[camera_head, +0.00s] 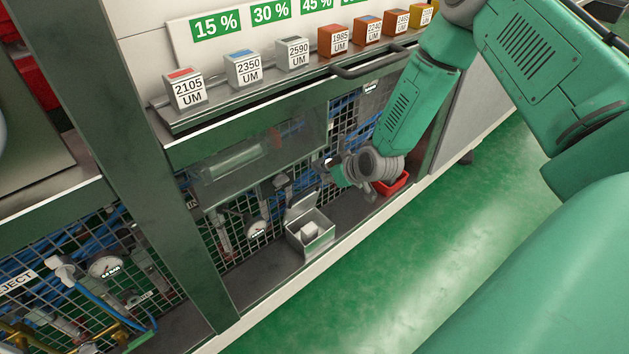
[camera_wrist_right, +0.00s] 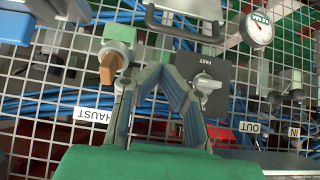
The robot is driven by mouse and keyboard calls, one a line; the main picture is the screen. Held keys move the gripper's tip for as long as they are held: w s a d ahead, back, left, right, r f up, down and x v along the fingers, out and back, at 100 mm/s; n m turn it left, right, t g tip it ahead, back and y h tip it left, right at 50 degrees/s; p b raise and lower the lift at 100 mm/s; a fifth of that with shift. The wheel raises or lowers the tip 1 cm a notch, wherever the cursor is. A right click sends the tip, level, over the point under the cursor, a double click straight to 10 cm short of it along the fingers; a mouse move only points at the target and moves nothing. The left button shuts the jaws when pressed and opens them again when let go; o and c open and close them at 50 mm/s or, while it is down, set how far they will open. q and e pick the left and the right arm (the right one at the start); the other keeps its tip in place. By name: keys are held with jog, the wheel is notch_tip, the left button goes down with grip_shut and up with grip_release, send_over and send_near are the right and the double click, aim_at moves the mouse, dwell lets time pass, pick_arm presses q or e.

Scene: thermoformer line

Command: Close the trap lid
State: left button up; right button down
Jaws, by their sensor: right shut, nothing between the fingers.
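The trap is a small grey metal box (camera_head: 318,236) on the dark ledge at the foot of the machine. Its lid (camera_head: 301,204) stands raised at the back left, so the box is open at the top, and a pale block (camera_head: 309,229) shows inside. My right gripper (camera_head: 326,166) is above and a little right of the lid, apart from it, close to the mesh. In the wrist view its fingers (camera_wrist_right: 158,68) come together with nothing between them. My left gripper is not in view.
A red bin (camera_head: 391,186) stands right of the trap, beside my right wrist. A shelf with labelled cubes (camera_head: 242,69) and a handle (camera_head: 370,66) overhang above. In the wrist view, a plate with a white knob (camera_wrist_right: 206,84) and a gauge (camera_wrist_right: 260,28) are near the fingers.

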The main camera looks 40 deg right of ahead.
aim_at(313, 186)
jog(key=b+x, duration=0.3)
jog(key=x, duration=0.5)
jog(key=shift+f, duration=0.35)
jog(key=shift+w+a+f+b, duration=0.15)
jog(key=shift+w+f+b, duration=0.1)
jog(key=shift+w+b, duration=0.15)
jog(key=shift+s, duration=0.1)
jog(key=shift+s+f+t, duration=0.3)
jog(key=shift+s+t, duration=0.2)
jog(key=shift+s, duration=0.35)
jog(key=s+f+t+b, duration=0.2)
jog(key=s+f, duration=0.7)
jog(key=s, duration=0.1)
jog(key=shift+s+d+b, duration=0.35)
jog(key=shift+s+d, duration=0.05)
jog(key=shift+d, duration=0.1)
jog(key=shift+f, duration=0.25)
